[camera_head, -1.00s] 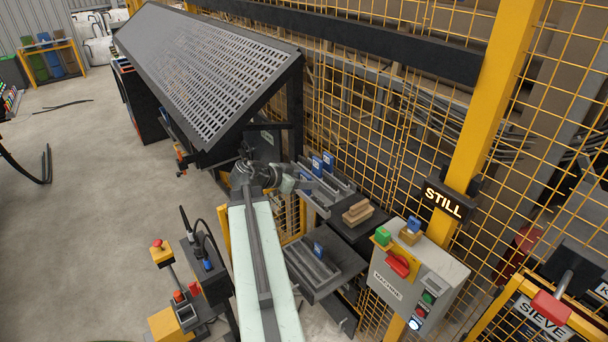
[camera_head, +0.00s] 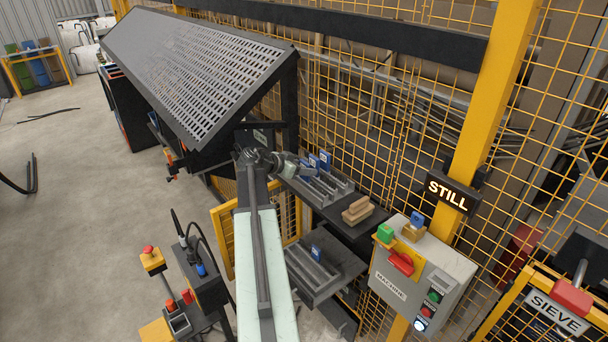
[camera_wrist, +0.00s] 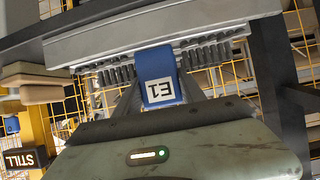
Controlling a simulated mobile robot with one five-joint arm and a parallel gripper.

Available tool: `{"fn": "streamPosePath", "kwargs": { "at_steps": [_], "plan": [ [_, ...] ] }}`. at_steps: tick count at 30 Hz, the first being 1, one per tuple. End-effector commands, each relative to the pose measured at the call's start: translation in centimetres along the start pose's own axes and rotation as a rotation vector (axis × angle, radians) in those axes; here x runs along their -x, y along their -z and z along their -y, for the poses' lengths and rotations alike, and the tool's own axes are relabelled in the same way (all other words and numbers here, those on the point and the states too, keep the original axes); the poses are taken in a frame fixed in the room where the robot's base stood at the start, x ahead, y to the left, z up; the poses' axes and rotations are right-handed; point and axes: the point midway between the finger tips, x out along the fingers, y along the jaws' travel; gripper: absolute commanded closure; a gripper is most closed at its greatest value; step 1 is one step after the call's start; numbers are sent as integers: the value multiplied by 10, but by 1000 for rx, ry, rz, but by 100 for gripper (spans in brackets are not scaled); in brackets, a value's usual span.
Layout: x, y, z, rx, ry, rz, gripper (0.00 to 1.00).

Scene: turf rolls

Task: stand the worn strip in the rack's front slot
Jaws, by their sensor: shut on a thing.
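My gripper (camera_head: 292,166) is shut on a strip (camera_wrist: 165,33), seen close in the wrist view. The strip is a long pale grey bar with a row of dark grey teeth and a blue tag (camera_wrist: 160,75) marked E1, upside down in that view. In the head view my gripper is at the left end of the upper rack (camera_head: 326,190), which has grey slots and blue-tagged pieces (camera_head: 325,160). The held strip is too small there to tell whether it touches the rack. A lower grey rack (camera_head: 312,272) carries one blue tag (camera_head: 316,253).
Tan blocks (camera_head: 357,210) lie right of the upper rack. A grey machine box (camera_head: 420,275) with a red handle stands further right, below a STILL sign (camera_head: 447,194). Yellow mesh fencing (camera_head: 390,130) closes off the back. A large perforated panel (camera_head: 200,70) slopes at upper left.

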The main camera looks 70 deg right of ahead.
Motion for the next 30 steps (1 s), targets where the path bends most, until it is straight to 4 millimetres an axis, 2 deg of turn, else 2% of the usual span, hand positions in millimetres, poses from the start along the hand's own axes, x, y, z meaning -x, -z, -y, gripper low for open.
{"fn": "streamPosePath", "kwargs": {
  "at_steps": [8,9,11,12,23,26,30],
  "plan": [
    [2,-2,2,2,3,-1,100],
    [1,-2,1,2,3,0,50],
    [1,-1,1,1,2,0,33],
    [1,-1,1,1,2,0,31],
    [5,5,-1,0,0,0,31],
    [24,7,-1,1,2,0,31],
    [62,8,-2,2,2,-1,31]
  ]
}}
